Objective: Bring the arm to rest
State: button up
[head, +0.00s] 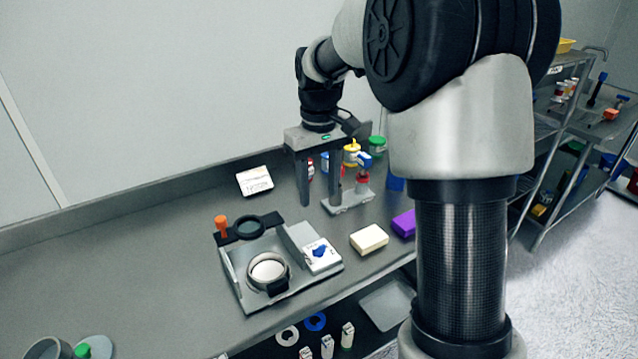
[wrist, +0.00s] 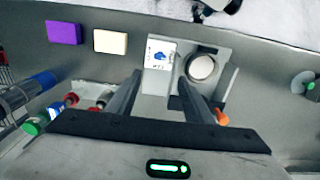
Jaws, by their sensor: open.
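My gripper (head: 322,190) hangs from my arm over the back middle of the grey bench, its two dark fingers pointing down and spread apart. In the wrist view the gripper (wrist: 158,92) shows its fingers apart with nothing between them but the view of the bench. Below and ahead of it stands the powder sifter station, a grey tray (head: 240,285) with a round sieve (head: 268,270), a dark ring, an orange-topped knob (head: 222,226) and a white card with a blue mark (head: 320,254). In the head view the fingers stand close to the bottle rack; whether they touch is unclear.
A small rack (head: 348,200) with several coloured bottles stands beside the gripper. A cream block (head: 369,239) and a purple block (head: 404,223) lie to the right. A white sign (head: 254,181) is at the back. Metal shelves (head: 560,130) stand right. The bench's left is mostly clear.

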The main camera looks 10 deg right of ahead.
jog(key=shift+r, duration=0.35)
